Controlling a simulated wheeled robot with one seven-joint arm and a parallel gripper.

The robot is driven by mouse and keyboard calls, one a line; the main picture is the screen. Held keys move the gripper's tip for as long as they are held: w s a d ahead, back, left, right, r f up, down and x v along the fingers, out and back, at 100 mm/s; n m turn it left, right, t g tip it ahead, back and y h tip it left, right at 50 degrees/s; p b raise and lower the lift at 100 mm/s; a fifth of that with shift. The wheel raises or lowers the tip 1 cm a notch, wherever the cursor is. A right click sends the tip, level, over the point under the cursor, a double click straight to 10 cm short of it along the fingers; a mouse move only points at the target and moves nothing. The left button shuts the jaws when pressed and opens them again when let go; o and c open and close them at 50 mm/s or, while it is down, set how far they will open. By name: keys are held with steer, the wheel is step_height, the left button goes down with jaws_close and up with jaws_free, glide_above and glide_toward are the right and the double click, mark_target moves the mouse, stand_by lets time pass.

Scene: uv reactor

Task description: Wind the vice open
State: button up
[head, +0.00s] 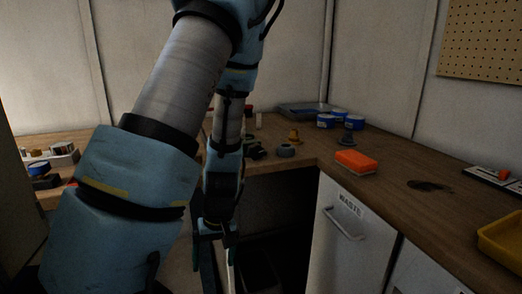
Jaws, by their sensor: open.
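My gripper (214,250) hangs down in front of the bench, left of the waste cupboard, below the worktop edge. Its two fingers are apart and I see nothing held between them. A small dark object (257,152) on the bench, just right of my arm, may be part of the vice. My arm hides much of that spot, so I cannot make out the vice's jaws or handle. I cannot tell how far the gripper is from it.
The wooden worktop (390,190) runs along the back and right. An orange sponge (355,162), blue tins (327,121), a grey ring-shaped part (286,150) and a yellow tray (503,240) sit on it. The waste cupboard (340,225) stands below, beside a dark open space.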

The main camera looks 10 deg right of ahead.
steer(key=f+t+y+p, duration=0.1)
steer(key=f+y, duration=0.1)
steer(key=m+t+h+p, duration=0.25)
steer(key=t+p, duration=0.35)
steer(key=t, duration=1)
glide_toward(257, 154)
steer(key=shift+y, duration=0.45)
steer(key=w+p, duration=0.1)
steer(key=w, duration=0.2)
steer(key=w+p, duration=0.2)
steer(key=w, duration=0.1)
steer(key=w+p, duration=0.1)
steer(key=w, duration=0.2)
steer(key=shift+a+p, duration=0.35)
steer(key=shift+p, duration=0.05)
steer(key=shift+w+a+f, duration=0.1)
steer(key=shift+w+f, duration=0.1)
steer(key=shift+w, duration=0.65)
